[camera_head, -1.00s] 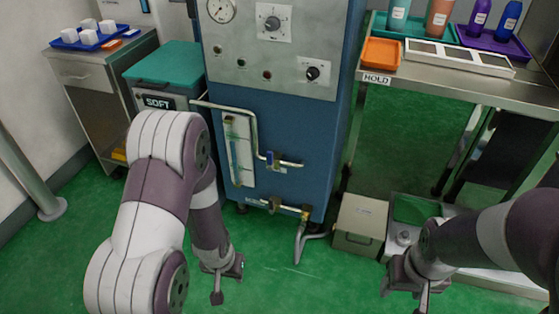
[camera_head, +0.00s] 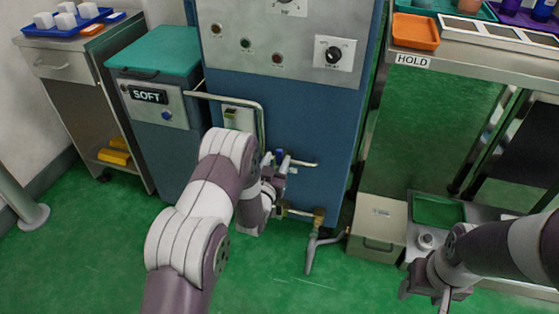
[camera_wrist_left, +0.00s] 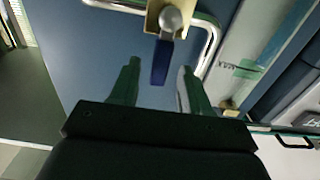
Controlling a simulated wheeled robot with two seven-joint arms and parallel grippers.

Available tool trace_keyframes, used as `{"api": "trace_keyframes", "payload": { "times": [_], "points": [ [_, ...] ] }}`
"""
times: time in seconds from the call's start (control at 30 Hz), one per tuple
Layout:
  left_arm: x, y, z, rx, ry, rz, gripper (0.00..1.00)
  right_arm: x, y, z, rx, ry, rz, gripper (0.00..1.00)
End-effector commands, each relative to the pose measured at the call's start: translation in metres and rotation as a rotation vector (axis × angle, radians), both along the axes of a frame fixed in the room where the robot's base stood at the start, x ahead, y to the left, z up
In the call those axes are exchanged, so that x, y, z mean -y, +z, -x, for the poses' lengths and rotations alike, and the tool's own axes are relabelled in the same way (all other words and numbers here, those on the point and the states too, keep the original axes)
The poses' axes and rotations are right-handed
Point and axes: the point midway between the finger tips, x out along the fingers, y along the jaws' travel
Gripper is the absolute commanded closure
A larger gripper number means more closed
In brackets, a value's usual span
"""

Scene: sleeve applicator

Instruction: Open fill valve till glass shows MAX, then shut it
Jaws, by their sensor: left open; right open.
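The fill valve (camera_head: 280,156) has a blue lever and sits on the bent pipe on the blue cabinet's front. In the left wrist view its blue lever (camera_wrist_left: 161,62) hangs from a brass body. My left gripper (camera_head: 277,174) is at the valve. Its open fingers (camera_wrist_left: 158,72) have the lever's end between them in the picture; I see no contact. My right gripper (camera_head: 436,294) is open and empty at lower right.
A lower pipe with a brass fitting (camera_head: 318,214) runs below the valve. The SOFT tank (camera_head: 155,105) stands left of the cabinet. A beige box (camera_head: 379,225) and the HOLD bench (camera_head: 460,70) stand to the right. Green floor is clear in front.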

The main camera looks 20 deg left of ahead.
Motion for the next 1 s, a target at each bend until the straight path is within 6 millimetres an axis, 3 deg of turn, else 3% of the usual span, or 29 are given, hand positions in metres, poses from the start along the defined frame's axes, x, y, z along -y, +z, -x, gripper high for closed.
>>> {"api": "trace_keyframes", "payload": {
  "times": [0.2,0.47,0.6,0.63,0.83,1.0],
  "points": [
    [0.001,-0.001,-0.027,0.000,0.000,0.000,0.53,0.000,-0.011,0.000,0.000,0.000,0.000,0.42],
    [0.001,0.000,-0.030,-0.002,0.000,0.000,0.53,0.000,-0.011,0.000,0.000,0.000,0.000,0.42],
    [0.001,0.000,-0.029,-0.001,0.000,0.000,0.95,0.000,-0.011,0.000,0.000,0.000,0.000,0.42],
    [0.001,0.000,-0.029,-0.001,0.000,0.000,1.00,0.000,-0.011,0.000,0.000,0.000,0.000,0.42],
    [0.004,0.002,-0.029,0.002,-0.001,-0.049,1.00,0.000,-0.009,0.000,0.000,0.000,0.000,0.42],
    [0.019,-0.001,-0.029,0.011,-0.002,-0.308,1.00,0.000,-0.005,0.000,0.000,0.000,0.000,0.42]
  ]
}}
